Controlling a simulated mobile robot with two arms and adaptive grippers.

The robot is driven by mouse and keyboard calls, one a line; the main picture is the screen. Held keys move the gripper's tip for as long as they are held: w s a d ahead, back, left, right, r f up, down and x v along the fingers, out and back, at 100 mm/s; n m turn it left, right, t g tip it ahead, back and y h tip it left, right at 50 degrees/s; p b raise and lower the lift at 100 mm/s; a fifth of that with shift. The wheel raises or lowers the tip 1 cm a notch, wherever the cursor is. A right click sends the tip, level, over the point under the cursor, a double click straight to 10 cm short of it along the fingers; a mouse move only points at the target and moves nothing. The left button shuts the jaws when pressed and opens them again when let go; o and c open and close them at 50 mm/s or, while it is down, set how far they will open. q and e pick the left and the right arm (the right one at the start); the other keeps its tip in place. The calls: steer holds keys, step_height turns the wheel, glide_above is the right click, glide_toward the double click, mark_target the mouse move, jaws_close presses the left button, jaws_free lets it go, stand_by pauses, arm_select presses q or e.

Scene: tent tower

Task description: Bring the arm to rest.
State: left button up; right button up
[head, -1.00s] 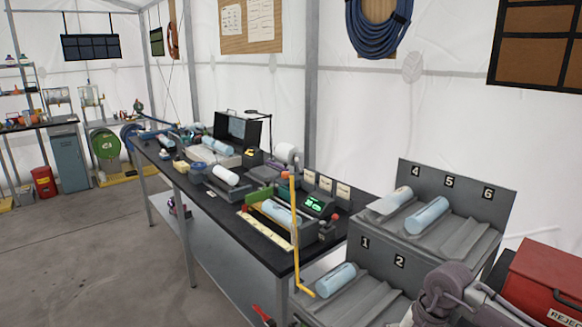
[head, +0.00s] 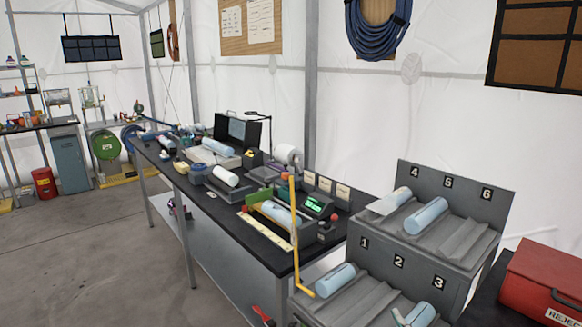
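Neither of my grippers shows in the head view, and no part of my arms is clearly visible. A grey stepped rack (head: 455,250) stands at the lower right with slots numbered 1 to 6. Light blue cylinders lie in it: one by number 1 (head: 336,280), one below number 3 (head: 420,315), cut off by the picture's edge, and one on the upper step below number 5 (head: 426,216).
A long black-topped workbench (head: 262,232) runs back along the tent wall, crowded with instruments and cylinders. A yellow crank-shaped rod (head: 295,235) stands at its near end. A red reject box (head: 545,283) sits at the right edge. The floor (head: 90,270) at left is clear.

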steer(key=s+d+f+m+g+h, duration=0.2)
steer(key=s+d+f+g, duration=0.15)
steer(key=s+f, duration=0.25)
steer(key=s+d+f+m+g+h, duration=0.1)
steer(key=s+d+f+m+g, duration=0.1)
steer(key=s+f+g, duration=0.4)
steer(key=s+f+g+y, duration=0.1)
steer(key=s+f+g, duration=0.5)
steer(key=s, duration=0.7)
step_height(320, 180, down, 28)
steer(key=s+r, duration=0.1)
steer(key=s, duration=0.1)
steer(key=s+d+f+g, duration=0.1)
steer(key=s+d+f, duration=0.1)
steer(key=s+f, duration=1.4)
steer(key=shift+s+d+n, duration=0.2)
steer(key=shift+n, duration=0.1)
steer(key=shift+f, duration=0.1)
